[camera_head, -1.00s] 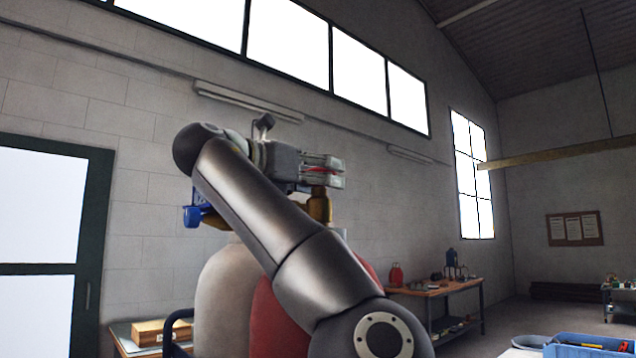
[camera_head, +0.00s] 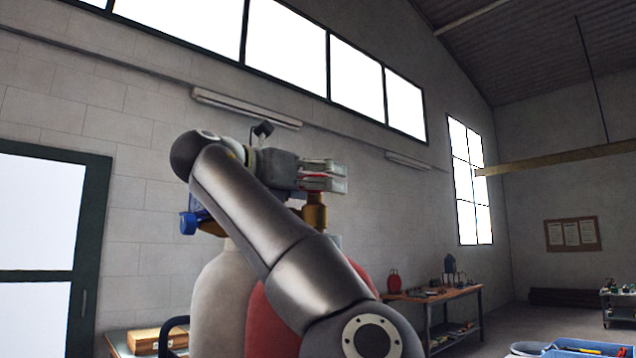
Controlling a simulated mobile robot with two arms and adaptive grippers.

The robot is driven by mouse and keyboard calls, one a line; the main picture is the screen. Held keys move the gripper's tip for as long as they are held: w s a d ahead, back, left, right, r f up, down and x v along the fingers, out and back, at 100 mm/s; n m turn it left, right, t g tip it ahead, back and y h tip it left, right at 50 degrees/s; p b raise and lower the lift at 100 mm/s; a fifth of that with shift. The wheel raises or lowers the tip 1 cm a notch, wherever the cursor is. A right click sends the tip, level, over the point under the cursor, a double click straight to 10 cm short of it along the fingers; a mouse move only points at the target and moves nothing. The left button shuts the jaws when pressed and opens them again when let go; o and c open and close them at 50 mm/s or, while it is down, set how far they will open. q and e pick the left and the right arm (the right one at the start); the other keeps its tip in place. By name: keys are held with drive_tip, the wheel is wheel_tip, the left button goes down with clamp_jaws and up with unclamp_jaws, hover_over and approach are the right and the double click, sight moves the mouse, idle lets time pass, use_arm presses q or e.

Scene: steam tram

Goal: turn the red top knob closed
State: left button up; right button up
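A red cylinder (camera_head: 262,330) and a pale cylinder (camera_head: 218,300) stand side by side, partly behind my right arm. A brass valve (camera_head: 316,212) rises above the red cylinder. My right gripper (camera_head: 325,177) is level over this valve and points right. Its two fingers show one above the other in the picture, with a thin strip of the red top knob (camera_head: 316,174) between them. The fingers hide most of the knob, and I cannot tell whether they press on it. My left gripper is not in view.
A blue knob (camera_head: 188,224) sticks out left above the pale cylinder. A wooden box (camera_head: 150,341) sits on a table at lower left. A workbench (camera_head: 440,296) with tools stands against the wall, and a blue crate (camera_head: 590,346) is at lower right.

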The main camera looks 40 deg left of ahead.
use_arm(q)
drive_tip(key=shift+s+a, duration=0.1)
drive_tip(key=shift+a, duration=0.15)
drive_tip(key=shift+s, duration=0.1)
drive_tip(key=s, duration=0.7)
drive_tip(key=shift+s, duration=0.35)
